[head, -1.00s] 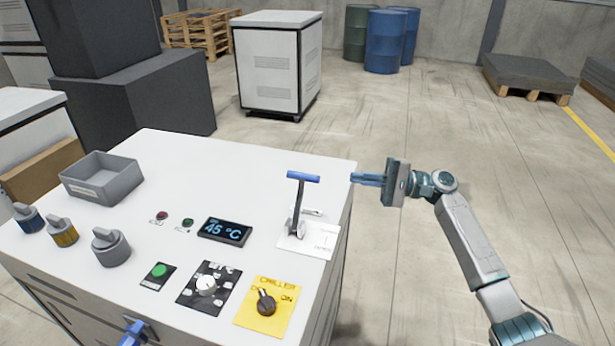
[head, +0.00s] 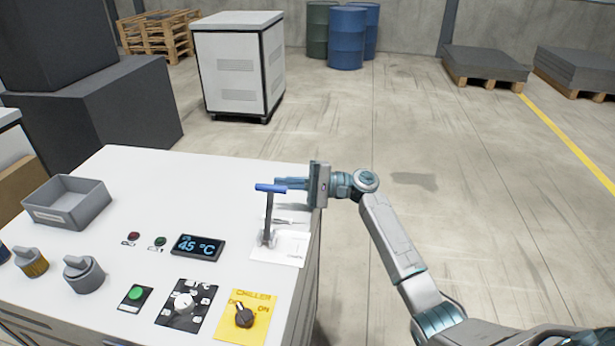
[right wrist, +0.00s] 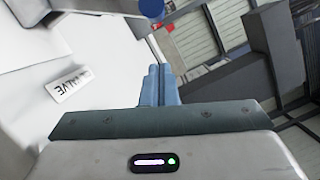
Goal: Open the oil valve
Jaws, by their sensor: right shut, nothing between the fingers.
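The oil valve is a dark upright lever (head: 268,218) with a blue crossbar handle (head: 271,188), on a white plate (head: 292,249) near the right edge of the console. My right gripper (head: 279,182) is shut and empty. Its fingers point left at handle height and overlap the handle's right part in the head view; I cannot tell whether they touch. In the right wrist view the shut fingers (right wrist: 159,85) point up the picture. A round blue end (right wrist: 151,8), likely the handle's, shows above them, and a valve label (right wrist: 75,83) lies left. My left gripper is not in view.
The white console top (head: 190,165) carries a grey tray (head: 68,204), a temperature display (head: 198,247), a green button (head: 136,293), a black dial (head: 184,304) and a yellow chiller switch (head: 244,316). Open floor lies right of the console.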

